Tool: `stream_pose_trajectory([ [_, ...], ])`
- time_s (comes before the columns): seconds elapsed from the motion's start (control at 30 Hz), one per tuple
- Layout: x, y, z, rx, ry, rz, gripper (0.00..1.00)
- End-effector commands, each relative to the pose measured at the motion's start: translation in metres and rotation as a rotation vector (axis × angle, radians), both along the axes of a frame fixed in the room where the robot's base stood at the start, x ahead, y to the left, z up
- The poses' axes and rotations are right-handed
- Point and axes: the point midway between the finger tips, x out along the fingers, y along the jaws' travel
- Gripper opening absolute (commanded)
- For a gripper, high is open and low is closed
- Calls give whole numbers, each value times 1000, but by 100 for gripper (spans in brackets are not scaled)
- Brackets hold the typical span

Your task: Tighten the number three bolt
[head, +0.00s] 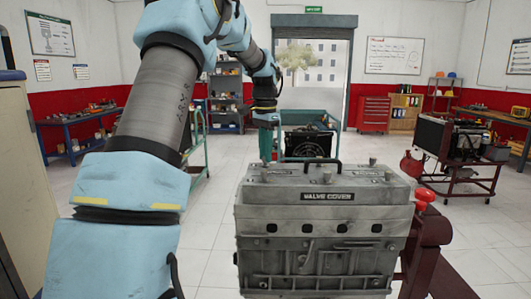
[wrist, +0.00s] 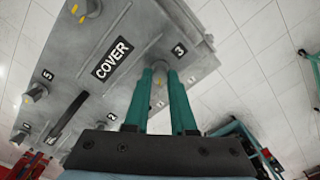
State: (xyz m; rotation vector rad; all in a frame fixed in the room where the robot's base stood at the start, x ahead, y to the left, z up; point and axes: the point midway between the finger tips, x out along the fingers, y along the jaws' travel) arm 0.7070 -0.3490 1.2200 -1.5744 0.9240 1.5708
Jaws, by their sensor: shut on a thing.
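The engine block (head: 322,240) stands in front of me with a grey valve cover (head: 330,185) on top. The cover carries several bolts beside printed numbers. My gripper (head: 266,158) points down at the cover's far left corner. In the wrist view its green fingers (wrist: 161,75) are shut on the number three bolt (wrist: 158,64), beside the printed 3. The fingers partly hide the bolt. The number five bolt (wrist: 36,93) stands free, away to the left in the wrist view.
A black handle (head: 322,163) rises from the middle of the cover. A red stand (head: 428,235) holds the block at the right. A green cart (head: 311,122) is behind, and another engine on a stand (head: 449,140) is at the right. The tiled floor is otherwise open.

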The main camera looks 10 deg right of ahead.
Motion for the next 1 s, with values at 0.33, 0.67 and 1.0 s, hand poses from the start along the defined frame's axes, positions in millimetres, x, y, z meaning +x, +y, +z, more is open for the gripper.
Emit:
stream_pose_trajectory([
  [0.33, 0, 0, 0, 1, -1, -325, 0],
  [0.67, 0, 0, 0, 1, 0, -569, 0],
  [1.0, 0, 0, 0, 2, 0, -691, 0],
])
